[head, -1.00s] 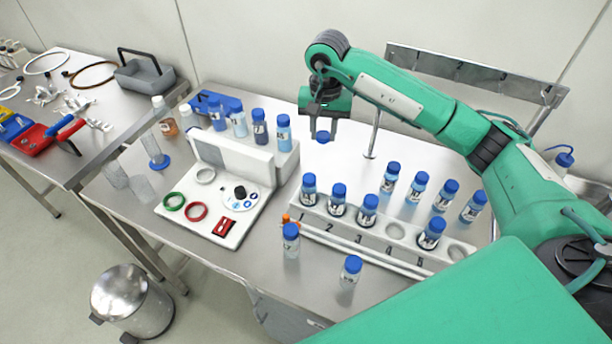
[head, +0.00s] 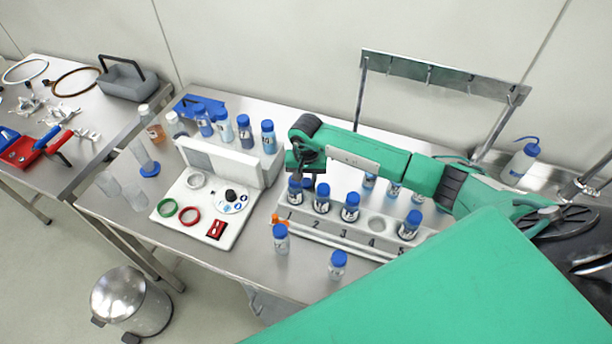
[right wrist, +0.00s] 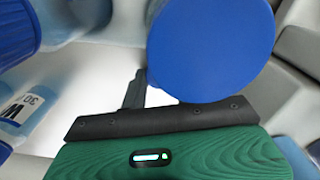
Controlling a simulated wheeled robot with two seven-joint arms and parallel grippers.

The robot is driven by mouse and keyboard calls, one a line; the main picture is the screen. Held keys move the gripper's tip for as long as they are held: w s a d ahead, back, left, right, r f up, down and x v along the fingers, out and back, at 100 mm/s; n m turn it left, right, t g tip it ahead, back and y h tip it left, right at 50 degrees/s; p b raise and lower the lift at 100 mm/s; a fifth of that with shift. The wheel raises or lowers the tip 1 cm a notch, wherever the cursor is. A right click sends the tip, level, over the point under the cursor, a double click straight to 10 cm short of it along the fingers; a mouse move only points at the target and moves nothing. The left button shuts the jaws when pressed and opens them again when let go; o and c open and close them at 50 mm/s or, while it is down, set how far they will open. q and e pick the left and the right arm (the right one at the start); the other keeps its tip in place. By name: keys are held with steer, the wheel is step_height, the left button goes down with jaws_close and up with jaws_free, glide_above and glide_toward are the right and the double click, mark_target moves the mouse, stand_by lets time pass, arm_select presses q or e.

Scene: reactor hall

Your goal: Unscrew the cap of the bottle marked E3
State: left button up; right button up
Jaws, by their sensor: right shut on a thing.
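My right gripper (head: 307,172) is low behind the left end of the numbered rack (head: 340,238). It is shut on a blue cap (head: 308,183), which fills the upper middle of the right wrist view (right wrist: 210,45). What lies under this cap is hidden. The bottle at rack place 1 (head: 295,190) stands right beside the gripper. Several blue-capped bottles stand in the rack, and others are partly hidden behind my arm. I cannot read E3 on any label. My left gripper is not in view.
Two capped bottles stand in front of the rack, one left (head: 281,240) and one right (head: 337,266). A white stand with rings (head: 205,222) is to the left, with more bottles behind it. Another capped bottle (right wrist: 18,100) is close at the wrist view's left.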

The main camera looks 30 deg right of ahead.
steer(key=shift+f, duration=0.15)
steer(key=shift+f, duration=0.1)
steer(key=shift+f+b, duration=0.1)
steer(key=shift+b, duration=0.2)
steer(key=o, duration=1.1)
